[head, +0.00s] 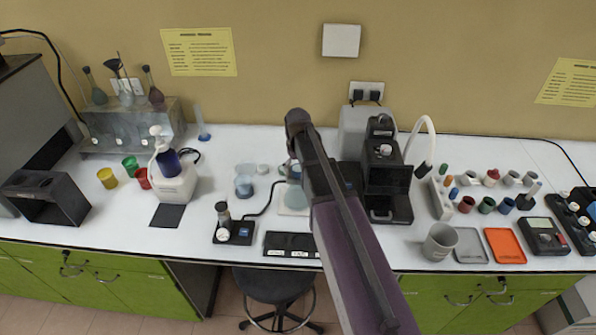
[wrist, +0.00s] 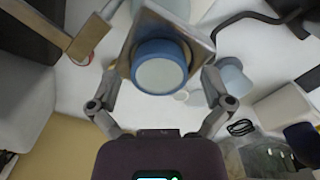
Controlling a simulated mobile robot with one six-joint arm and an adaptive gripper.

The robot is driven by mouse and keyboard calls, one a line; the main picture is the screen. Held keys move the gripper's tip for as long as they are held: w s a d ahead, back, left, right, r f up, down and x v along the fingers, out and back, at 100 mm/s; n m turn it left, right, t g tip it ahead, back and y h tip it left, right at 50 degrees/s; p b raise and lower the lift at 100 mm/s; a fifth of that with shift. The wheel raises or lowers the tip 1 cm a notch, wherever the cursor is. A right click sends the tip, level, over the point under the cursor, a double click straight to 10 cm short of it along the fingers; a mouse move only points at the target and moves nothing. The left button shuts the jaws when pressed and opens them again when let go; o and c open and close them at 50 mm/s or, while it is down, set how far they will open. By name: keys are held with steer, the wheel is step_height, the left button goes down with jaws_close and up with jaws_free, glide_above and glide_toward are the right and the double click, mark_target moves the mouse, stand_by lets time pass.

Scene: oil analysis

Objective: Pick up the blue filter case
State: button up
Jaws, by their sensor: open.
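A round blue case with a pale disc top (wrist: 160,73), which looks like the blue filter case, sits between the fingers of my gripper (wrist: 159,88) in the wrist view. My gripper is open, one finger on each side. I cannot tell whether the fingers touch the case. A grey metal piece with a square corner (wrist: 190,32) lies close behind the case. In the head view, my gripper (head: 292,160) is mostly hidden behind my arm, above a pale blue flask (head: 294,197) on a white base.
Pale blue beakers (head: 244,187) stand left of my arm. A black microscope-like device (head: 386,178) stands close to its right. The counter further left has bare patches.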

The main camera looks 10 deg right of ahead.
mark_target(298, 168)
steer(key=c, duration=0.9)
steer(key=shift+r, duration=0.2)
steer(key=shift+c, duration=0.2)
step_height(298, 168, up, 4)
steer(key=p, duration=0.4)
steer(key=shift+f, duration=0.2)
steer(key=s+r+p, duration=0.1)
steer(key=s, duration=1.5)
